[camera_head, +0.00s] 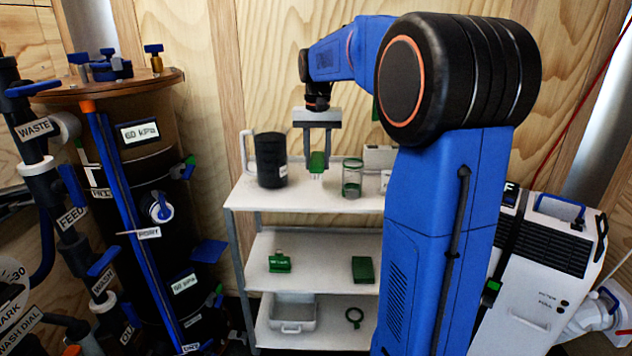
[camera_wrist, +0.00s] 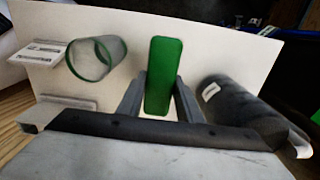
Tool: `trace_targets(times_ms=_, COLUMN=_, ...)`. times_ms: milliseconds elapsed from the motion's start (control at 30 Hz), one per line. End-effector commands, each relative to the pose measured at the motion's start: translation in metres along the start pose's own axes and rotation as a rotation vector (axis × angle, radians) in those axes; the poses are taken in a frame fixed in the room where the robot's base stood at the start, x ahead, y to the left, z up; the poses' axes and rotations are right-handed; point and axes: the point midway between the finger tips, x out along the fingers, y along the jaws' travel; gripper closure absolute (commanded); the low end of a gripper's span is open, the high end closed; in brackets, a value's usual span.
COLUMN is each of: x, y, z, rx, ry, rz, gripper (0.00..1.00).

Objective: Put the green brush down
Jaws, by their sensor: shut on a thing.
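My gripper (camera_head: 317,163) is shut on the green brush (camera_head: 317,160) at the top shelf of the white rack. The brush also shows in the wrist view (camera_wrist: 164,76) as a long green block between my two fingers (camera_wrist: 160,105). In the head view the brush points down, with a pale lower end close to the top shelf (camera_head: 300,204). I cannot tell whether it touches the shelf. A black jug (camera_head: 271,160) stands to its left and a clear jar with green rims (camera_head: 352,178) to its right.
Lower shelves hold a green labelled item (camera_head: 279,263), a green box (camera_head: 363,270), a white bin (camera_head: 292,311) and a dark ring (camera_head: 354,317). A dark tank (camera_head: 150,215) with pipes stands left. A white machine (camera_head: 540,265) stands right. The front of the top shelf is clear.

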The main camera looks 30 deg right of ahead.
Motion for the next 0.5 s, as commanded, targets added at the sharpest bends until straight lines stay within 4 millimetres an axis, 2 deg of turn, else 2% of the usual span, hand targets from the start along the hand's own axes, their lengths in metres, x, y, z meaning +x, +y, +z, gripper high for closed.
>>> trace_targets(times_ms=100, x=0.018, y=0.000, z=0.000, rx=0.000, ry=-0.001, rz=0.000, gripper=0.86)
trace_targets(times_ms=367, x=0.035, y=0.000, z=0.000, rx=0.000, ry=0.000, rz=0.000, gripper=0.86)
trace_targets(times_ms=500, x=0.053, y=0.000, z=0.000, rx=0.000, ry=-0.001, rz=0.000, gripper=0.86)
